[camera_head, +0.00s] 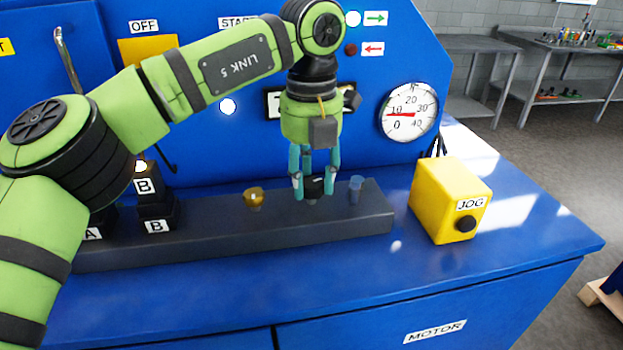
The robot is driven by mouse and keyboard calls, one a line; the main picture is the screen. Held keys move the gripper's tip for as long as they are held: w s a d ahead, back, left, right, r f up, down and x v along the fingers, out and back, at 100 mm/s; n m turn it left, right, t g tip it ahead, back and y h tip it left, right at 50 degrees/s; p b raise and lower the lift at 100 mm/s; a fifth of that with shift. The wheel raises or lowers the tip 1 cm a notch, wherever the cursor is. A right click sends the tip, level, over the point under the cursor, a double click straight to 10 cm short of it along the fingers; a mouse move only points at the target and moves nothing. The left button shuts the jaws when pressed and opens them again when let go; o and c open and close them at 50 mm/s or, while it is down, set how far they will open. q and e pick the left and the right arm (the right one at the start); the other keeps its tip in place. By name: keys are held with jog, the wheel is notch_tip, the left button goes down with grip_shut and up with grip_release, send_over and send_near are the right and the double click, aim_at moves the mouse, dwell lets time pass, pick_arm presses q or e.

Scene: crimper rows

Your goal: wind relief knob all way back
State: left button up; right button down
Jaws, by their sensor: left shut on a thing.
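My left gripper (315,188) comes down from above onto the long dark bar on the blue bench. Its teal fingers are shut on a small black knob (314,187) on the bar's top. The fingers hide part of this knob, and no label on it can be read. A brass-coloured knob (254,196) stands to its left on the same bar, and a blue knob (356,184) to its right. My right gripper does not show.
A round gauge (408,111) with a red needle is on the upright blue panel. A yellow JOG box (449,200) stands right of the dark bar (240,226). Black blocks marked B (156,217) stand at left. The bench front (380,275) is clear.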

aim_at(312, 183)
pick_arm(q)
jog(key=shift+f+n, duration=0.15)
jog(key=shift+n, duration=0.85)
jog(key=o, duration=1.1)
jog(key=shift+o, duration=0.2)
notch_tip(312, 183, up, 12)
